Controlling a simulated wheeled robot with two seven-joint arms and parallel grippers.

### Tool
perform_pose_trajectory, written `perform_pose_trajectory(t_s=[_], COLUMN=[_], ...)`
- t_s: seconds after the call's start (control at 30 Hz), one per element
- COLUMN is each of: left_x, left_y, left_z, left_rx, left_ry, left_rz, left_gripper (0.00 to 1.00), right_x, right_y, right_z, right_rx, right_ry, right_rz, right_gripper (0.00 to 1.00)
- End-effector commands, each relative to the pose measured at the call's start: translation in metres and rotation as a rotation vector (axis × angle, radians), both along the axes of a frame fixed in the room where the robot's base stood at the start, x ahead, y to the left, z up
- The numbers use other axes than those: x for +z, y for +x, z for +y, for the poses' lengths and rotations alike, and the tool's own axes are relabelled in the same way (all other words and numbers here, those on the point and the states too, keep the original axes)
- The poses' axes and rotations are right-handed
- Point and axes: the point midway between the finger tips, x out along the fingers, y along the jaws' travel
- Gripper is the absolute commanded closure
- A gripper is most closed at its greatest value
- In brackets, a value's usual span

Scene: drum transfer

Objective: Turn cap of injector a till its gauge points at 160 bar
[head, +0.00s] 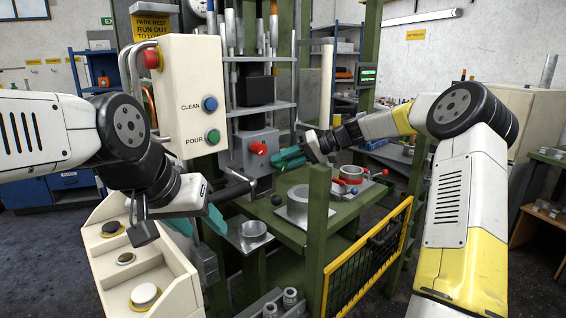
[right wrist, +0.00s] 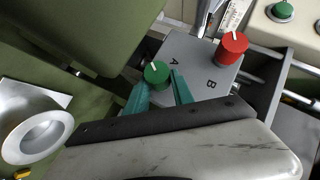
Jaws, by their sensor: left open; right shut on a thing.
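In the right wrist view, the green cap of injector A (right wrist: 156,73) sits on a grey block beside the letter A. It has a white line on top. My right gripper (right wrist: 158,91) has its teal fingers around this cap, shut on it. In the head view my right gripper (head: 290,158) reaches the right side of the grey injector block (head: 250,153), and the green cap cannot be told apart there. A round dial (head: 199,6) is cut by the top edge, and no reading can be made out. My left gripper (head: 198,222) is open and empty, low in front of the machine.
A red cap (right wrist: 232,47) stands by the letter B, near the green one. A control box (head: 180,90) with CLEAN and POUR buttons is at left. A metal cup (head: 252,230) and a green table (head: 322,215) lie below.

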Motion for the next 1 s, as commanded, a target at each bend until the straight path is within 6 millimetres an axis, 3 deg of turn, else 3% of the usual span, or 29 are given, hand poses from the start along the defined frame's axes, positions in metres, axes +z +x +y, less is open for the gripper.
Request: perform_pose_trajectory(t_s=[0.03, 0.13, 0.53, 1.0], left_x=[0.0, 0.0, 0.0, 0.0], left_y=[0.0, 0.0, 0.0, 0.0], left_z=[0.0, 0.0, 0.0, 0.0], left_rx=[0.0, 0.0, 0.0, 0.0], left_ry=[0.0, 0.0, 0.0, 0.0], left_rz=[0.0, 0.0, 0.0, 0.0], left_gripper=[0.5, 0.5, 0.5, 0.5], right_x=[-0.001, -0.001, 0.002, 0.032], right_y=[0.0, 0.0, -0.001, -0.01], right_z=[-0.001, -0.001, -0.006, -0.066], right_rx=[-0.001, -0.001, -0.001, -0.002], right_ry=[-0.002, -0.002, -0.002, -0.002], right_rz=[0.001, 0.001, 0.0, -0.001], right_gripper=[0.69, 0.49, 0.49, 0.49])
